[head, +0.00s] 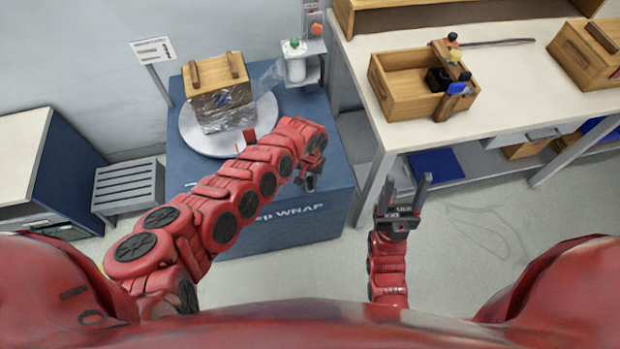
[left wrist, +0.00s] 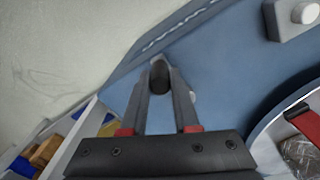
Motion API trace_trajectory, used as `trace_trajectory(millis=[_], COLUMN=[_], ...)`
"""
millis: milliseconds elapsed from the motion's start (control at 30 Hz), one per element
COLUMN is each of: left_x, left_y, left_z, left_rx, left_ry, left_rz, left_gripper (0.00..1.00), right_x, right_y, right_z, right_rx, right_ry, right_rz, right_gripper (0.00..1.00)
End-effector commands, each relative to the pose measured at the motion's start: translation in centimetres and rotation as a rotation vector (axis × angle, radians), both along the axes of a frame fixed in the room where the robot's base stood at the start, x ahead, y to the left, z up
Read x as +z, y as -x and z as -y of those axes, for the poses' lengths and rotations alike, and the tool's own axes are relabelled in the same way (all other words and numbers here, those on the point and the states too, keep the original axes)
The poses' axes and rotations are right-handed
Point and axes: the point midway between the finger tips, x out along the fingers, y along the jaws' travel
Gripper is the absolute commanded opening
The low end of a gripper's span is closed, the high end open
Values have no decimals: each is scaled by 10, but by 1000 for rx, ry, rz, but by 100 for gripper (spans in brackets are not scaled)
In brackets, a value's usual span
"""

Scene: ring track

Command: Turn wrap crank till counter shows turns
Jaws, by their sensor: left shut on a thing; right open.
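The blue wrap machine (head: 290,225) stands left of the workbench, with a round turntable (head: 190,140) on top. A wooden crate (head: 215,80) partly covered in clear film sits on the turntable. My left gripper (head: 311,178) is over the machine's right front part, shut on the dark crank knob (left wrist: 159,76), which shows between its fingertips in the left wrist view. The rest of the crank is mostly hidden. A white sign (head: 153,50) stands behind the machine; I cannot read its marks as a count. My right gripper (head: 405,186) is open and empty, over the floor.
A film roll post (head: 295,65) stands at the machine's back right. The workbench (head: 400,140) at right bears an open wooden box (head: 400,100) with small items. A grey slatted stool (head: 128,185) is at left. Floor at lower right is clear.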

Motion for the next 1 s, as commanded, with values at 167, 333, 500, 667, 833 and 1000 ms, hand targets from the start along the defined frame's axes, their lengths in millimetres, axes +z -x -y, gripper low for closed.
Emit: trace_trajectory(millis=[167, 333, 500, 667, 833, 1000], left_x=[0, 0, 0, 0, 0, 0], left_y=[0, 0, 0, 0, 1, 0], left_z=[0, 0, 0, -1, -3, -6], left_rx=[0, 0, 0, -5, -29, -45], left_ry=[-1, -1, -1, -1, -2, -3], left_rz=[0, 0, 0, 0, -1, 1], left_gripper=[0, 0, 0, 0, 0, 0], right_x=[0, 0, 0, 0, 1, 2], right_y=[0, 0, 0, 0, 0, 0], right_z=[0, 0, 0, 0, 0, 0], right_rx=[0, 0, 0, 0, 0, 0], right_ry=[0, 0, 0, 0, 0, 0], right_rz=[0, 0, 0, 0, 0, 0], right_gripper=[59, 59, 59, 59, 59, 59])
